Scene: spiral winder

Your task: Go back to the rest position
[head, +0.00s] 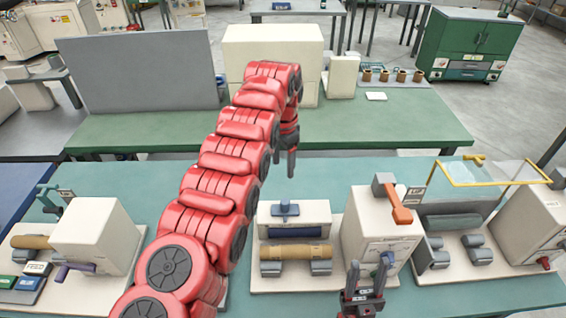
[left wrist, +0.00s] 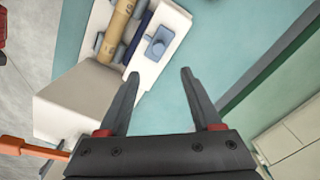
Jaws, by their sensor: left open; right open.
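My red left arm reaches across the head view from the bottom left. Its dark left gripper (head: 289,165) points down over the back edge of the teal bench, behind the middle machine (head: 382,235). In the left wrist view the left gripper (left wrist: 160,73) has its two fingers spread with nothing between them. My right gripper (head: 365,275) is low in the head view, in front of the middle machine, with its fingers apart and empty. The tan roll (head: 295,252) lies on the middle machine's supports, clear of both grippers. It also shows in the left wrist view (left wrist: 118,30).
An orange lever (head: 400,212) stands up on the middle machine. Other machines stand left (head: 95,238) and right (head: 530,230), the right one beside a yellow-framed guard (head: 490,183). A green bench (head: 400,125) with a grey panel (head: 140,70) is behind.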

